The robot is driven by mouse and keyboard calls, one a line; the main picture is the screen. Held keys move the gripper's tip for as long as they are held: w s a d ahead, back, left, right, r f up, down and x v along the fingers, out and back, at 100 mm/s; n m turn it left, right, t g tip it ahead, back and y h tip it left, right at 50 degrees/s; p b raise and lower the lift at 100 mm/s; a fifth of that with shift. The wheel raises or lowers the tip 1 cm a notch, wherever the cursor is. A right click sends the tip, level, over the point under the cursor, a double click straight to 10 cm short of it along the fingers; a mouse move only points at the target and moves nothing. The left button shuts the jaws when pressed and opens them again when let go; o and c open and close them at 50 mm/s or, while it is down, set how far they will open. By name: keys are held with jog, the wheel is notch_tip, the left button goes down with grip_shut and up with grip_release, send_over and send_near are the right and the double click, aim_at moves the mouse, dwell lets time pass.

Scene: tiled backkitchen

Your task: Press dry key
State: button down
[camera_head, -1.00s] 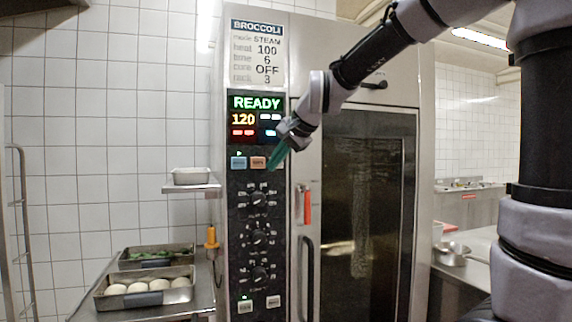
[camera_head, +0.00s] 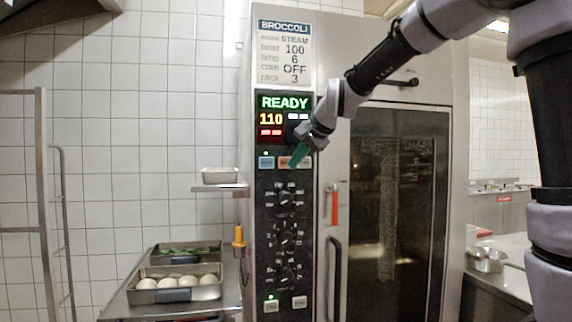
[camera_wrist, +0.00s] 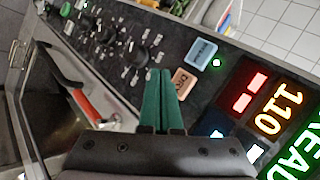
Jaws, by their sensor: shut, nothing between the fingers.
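The oven's control panel (camera_head: 285,215) carries a row of mode keys under the display (camera_head: 284,117). A blue key (camera_head: 266,162) is at the left of the row, with a lit green lamp above it. An orange key (camera_head: 284,162) is beside it. Both show in the wrist view, the blue key (camera_wrist: 201,50) and the orange key (camera_wrist: 184,83); I cannot read their labels surely. My gripper (camera_head: 294,164) is shut and empty, its green fingers (camera_wrist: 158,100) pointing at the panel by the orange key. Contact cannot be told. The fingers hide the panel right of that key.
Knobs (camera_head: 288,238) run down the panel below the keys. The oven door has a red-tipped latch (camera_head: 335,205) and a long handle (camera_head: 334,275) to the right. A small shelf with a pan (camera_head: 220,176) and a counter with trays (camera_head: 178,290) stand left.

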aim_at(285, 167)
jog(key=shift+w+a, duration=0.3)
jog(key=shift+w, duration=0.65)
jog(key=shift+w+a, duration=0.3)
jog(key=shift+w, duration=0.6)
dwell(0.6)
jog(key=shift+w, duration=0.4)
jog(key=shift+w+a, duration=0.2)
jog(key=shift+w, duration=0.2)
dwell(0.6)
jog(key=shift+s, duration=0.1)
jog(key=shift+s+d, duration=0.25)
jog(key=shift+s, duration=0.5)
jog(key=shift+s, duration=0.1)
jog(key=s, duration=0.2)
jog(key=s+d, duration=0.1)
jog(key=s, duration=0.1)
jog(key=shift+s+d, duration=0.2)
jog(key=shift+s, duration=0.1)
